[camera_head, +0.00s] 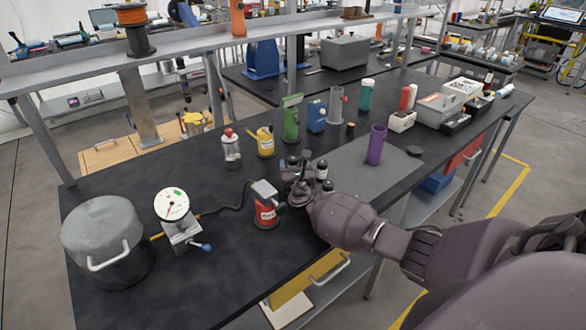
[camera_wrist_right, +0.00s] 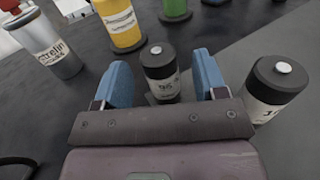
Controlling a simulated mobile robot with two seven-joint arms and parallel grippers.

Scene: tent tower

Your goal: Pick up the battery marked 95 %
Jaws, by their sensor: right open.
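My right gripper (camera_wrist_right: 160,85) is open, with its blue fingers apart, and it also shows low over the table in the head view (camera_head: 298,176). A dark battery (camera_wrist_right: 160,72) with a pale label and a silver top stands upright ahead of the gap between the fingers. Its label is too blurred to read surely. A second battery (camera_wrist_right: 274,92) stands outside the right finger, and its label is only partly visible. In the head view small dark-topped batteries, one of them here (camera_head: 322,170), stand around the gripper, partly hidden by it. My left gripper is not in view.
A grey bottle (camera_head: 231,150), a yellow container (camera_head: 265,142) and a green container (camera_head: 291,120) stand behind the gripper. A red can (camera_head: 266,208) stands close to its left. A purple cylinder (camera_head: 376,145) stands to the right. The black table (camera_head: 190,170) has free room at left.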

